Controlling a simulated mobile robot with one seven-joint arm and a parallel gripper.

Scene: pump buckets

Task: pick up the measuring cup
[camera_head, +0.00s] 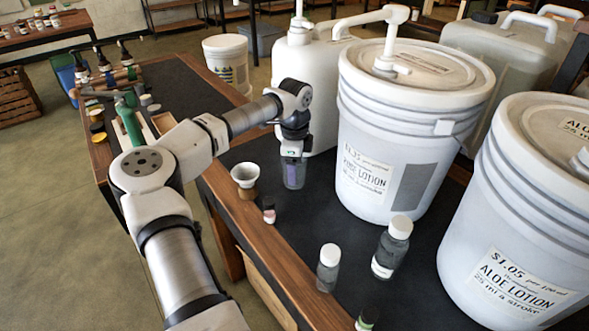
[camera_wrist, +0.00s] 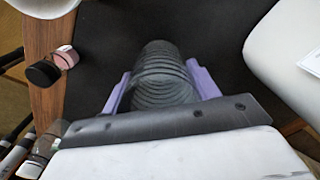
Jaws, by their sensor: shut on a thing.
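My gripper (camera_head: 290,160) is over the dark tabletop, just left of the big white lotion bucket and in front of the white jug. Its purple fingers are closed on the two sides of a see-through grey, ribbed cup, the measuring cup (camera_head: 295,178). In the wrist view, the measuring cup (camera_wrist: 160,80) sits between the two purple fingers (camera_wrist: 161,92), with its ribs across it. The cup hangs upright below my gripper. I cannot tell whether its base touches the table.
The bucket (camera_head: 385,105) stands close right, and the jug (camera_head: 330,75) stands behind. A white funnel (camera_head: 245,175) is at the left table edge. A grey bottle (camera_head: 328,268) and a white-capped bottle (camera_head: 391,246) stand in front. A second bucket (camera_head: 525,230) is at right.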

